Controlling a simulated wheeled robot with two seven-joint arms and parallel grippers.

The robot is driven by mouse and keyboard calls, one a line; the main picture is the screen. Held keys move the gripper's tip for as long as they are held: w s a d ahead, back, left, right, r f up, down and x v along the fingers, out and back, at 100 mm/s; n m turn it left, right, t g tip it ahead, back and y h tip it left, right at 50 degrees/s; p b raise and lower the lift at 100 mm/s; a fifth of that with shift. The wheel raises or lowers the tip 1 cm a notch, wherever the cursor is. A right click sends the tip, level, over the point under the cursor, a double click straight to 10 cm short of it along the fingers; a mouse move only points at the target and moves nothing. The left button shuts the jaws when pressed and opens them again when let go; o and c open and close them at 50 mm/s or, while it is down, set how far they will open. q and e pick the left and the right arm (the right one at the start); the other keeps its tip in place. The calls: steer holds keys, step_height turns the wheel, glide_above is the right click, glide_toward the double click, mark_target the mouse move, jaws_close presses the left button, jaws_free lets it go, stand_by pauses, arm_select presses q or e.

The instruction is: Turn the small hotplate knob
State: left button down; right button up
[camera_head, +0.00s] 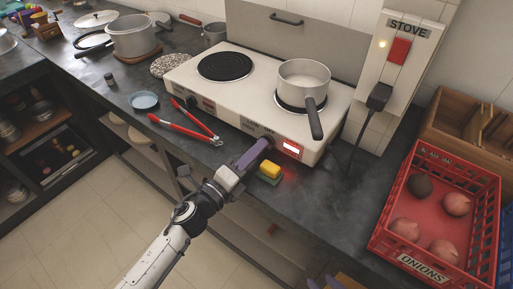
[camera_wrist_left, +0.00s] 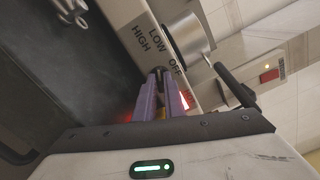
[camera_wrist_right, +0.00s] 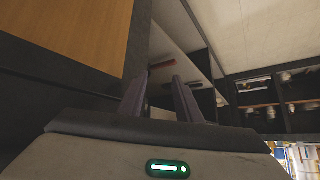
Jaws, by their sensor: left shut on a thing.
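The white two-burner hotplate (camera_head: 235,98) stands on the dark counter, and a saucepan (camera_head: 304,76) sits on its right, smaller burner. My left gripper (camera_head: 264,146) reaches the front face below that burner, its purple fingers shut on the small hotplate knob. In the left wrist view the dark knob (camera_wrist_left: 157,70) shows only partly between the fingertips (camera_wrist_left: 158,78), near the words HIGH, LOW and OFF. The knob's pointer is hidden. A red indicator (camera_head: 291,148) glows right of the knob. My right gripper (camera_wrist_right: 159,84) is open and empty, away from the hotplate.
A yellow and green sponge (camera_head: 270,172) lies just beside my left fingers. Red-handled tongs (camera_head: 185,126) and a blue dish (camera_head: 144,100) lie to the left. A red onion crate (camera_head: 376,246) stands at the right. A wall panel marked STOVE (camera_head: 412,28) has a red switch (camera_head: 399,50).

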arm_select(q)
steer(key=shift+n+p, duration=0.45)
steer(key=shift+n, duration=1.65)
steer(key=c, duration=1.8)
jaws_free()
steer(key=shift+c, duration=0.2)
steer(key=v, duration=1)
steer(key=shift+s+a, duration=0.1)
steer(key=shift+s, duration=0.05)
